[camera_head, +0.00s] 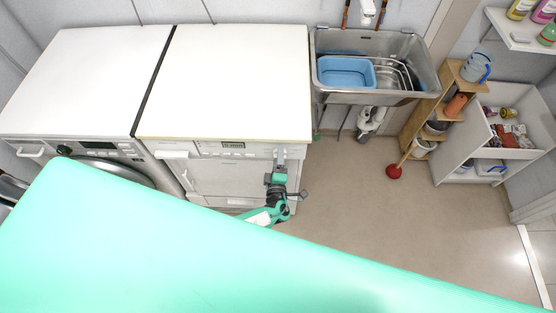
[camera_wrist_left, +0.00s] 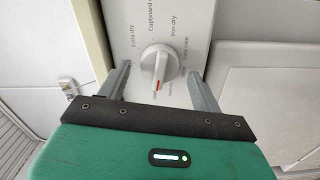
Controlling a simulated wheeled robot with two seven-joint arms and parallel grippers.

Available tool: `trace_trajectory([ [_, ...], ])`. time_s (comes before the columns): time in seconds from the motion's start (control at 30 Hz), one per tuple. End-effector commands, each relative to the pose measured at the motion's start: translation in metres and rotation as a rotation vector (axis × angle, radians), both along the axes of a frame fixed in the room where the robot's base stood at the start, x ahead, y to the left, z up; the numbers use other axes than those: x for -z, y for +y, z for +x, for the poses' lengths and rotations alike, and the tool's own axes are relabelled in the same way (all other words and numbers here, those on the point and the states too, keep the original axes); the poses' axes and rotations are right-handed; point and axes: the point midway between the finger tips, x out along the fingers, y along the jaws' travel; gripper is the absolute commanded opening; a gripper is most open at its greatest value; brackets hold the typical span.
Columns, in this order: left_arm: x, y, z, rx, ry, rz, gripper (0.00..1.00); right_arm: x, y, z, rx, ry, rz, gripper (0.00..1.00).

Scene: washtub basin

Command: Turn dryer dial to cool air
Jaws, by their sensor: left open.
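The dryer (camera_head: 225,90) is the white machine on the right of the pair, with a small display on its front panel. Its white dial (camera_wrist_left: 160,62) shows in the left wrist view, with a red mark on its grip pointing down. Labels such as "Iron dry" ring the dial; the lower ones are partly hidden or too small to read. My left gripper (camera_wrist_left: 162,72) is open, with one finger on each side of the dial and a visible gap to it. In the head view my left gripper (camera_head: 279,157) is at the right end of the dryer's panel, covering the dial. My right gripper is not in view.
A washing machine (camera_head: 85,75) stands left of the dryer. A metal sink (camera_head: 420,65) with a blue basin (camera_head: 346,72) is to the right. The floor between is clear.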

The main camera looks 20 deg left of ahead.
Motion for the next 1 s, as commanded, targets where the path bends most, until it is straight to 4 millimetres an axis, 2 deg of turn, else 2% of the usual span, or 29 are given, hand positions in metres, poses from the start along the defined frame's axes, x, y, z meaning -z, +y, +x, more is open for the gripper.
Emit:
trace_trajectory([
  [0.13, 0.0, -0.002, -0.005, 0.001, 0.0, -0.001, 0.66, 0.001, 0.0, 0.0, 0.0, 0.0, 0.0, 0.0],
  [0.27, 0.001, -0.006, -0.023, 0.001, 0.001, -0.002, 0.66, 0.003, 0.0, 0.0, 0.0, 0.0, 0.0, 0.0],
  [0.5, 0.003, -0.021, -0.074, 0.0, 0.002, -0.003, 0.66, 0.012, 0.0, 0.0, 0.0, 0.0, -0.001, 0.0],
  [0.7, 0.002, -0.031, -0.111, 0.0, 0.001, 0.0, 0.66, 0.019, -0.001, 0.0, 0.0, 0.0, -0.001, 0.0],
  [0.83, 0.002, -0.036, -0.125, 0.0, 0.001, 0.0, 0.66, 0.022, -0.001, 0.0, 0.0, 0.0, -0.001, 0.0],
  [1.0, 0.0, -0.038, -0.133, 0.0, 0.001, 0.0, 0.66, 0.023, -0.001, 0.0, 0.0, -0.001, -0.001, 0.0],
])
